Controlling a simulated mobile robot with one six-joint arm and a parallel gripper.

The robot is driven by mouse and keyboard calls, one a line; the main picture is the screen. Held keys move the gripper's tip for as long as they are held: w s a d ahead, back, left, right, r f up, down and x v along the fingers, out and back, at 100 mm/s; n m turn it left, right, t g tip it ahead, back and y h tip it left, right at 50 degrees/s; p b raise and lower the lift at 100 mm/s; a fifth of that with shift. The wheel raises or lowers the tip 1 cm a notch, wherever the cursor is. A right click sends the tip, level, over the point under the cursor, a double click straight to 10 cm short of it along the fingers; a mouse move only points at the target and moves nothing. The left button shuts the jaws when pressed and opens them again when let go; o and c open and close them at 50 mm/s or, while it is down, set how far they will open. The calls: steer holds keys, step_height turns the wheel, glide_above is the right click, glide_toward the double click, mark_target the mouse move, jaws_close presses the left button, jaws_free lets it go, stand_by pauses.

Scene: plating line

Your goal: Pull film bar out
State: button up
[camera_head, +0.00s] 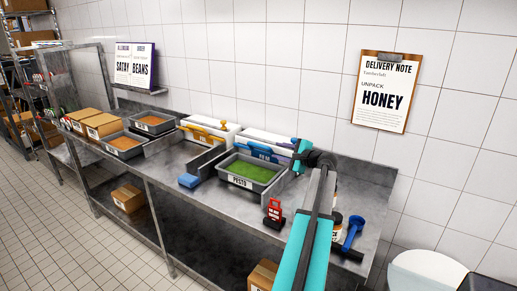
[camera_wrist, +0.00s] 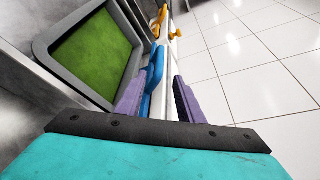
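The task's film bar is most likely the blue bar (camera_head: 262,154) with lettering, on the front of the right white tub (camera_head: 268,138); I cannot be sure. The blue bar also shows in the wrist view (camera_wrist: 155,70), running away from between my fingers. My gripper (camera_wrist: 161,82) has two purple fingers standing apart, with the bar nearer the left finger and a gap to the right one. Contact with the left finger is unclear. In the head view my arm reaches in from the front right, and its end partly hides the right end of the tub.
A grey tray of green pesto (camera_head: 280,178) stands close in front of the tub. A second white tub with a yellow bar (camera_head: 203,134) is left of it.

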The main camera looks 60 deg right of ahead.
mark_target(263, 147)
steer(key=shift+w, duration=0.15)
steer(key=p+x, duration=0.4)
steer(key=x, duration=0.9)
steer(key=shift+w+d+f, duration=0.1)
steer(key=shift+w+d, duration=0.05)
steer(key=shift+d, duration=0.05)
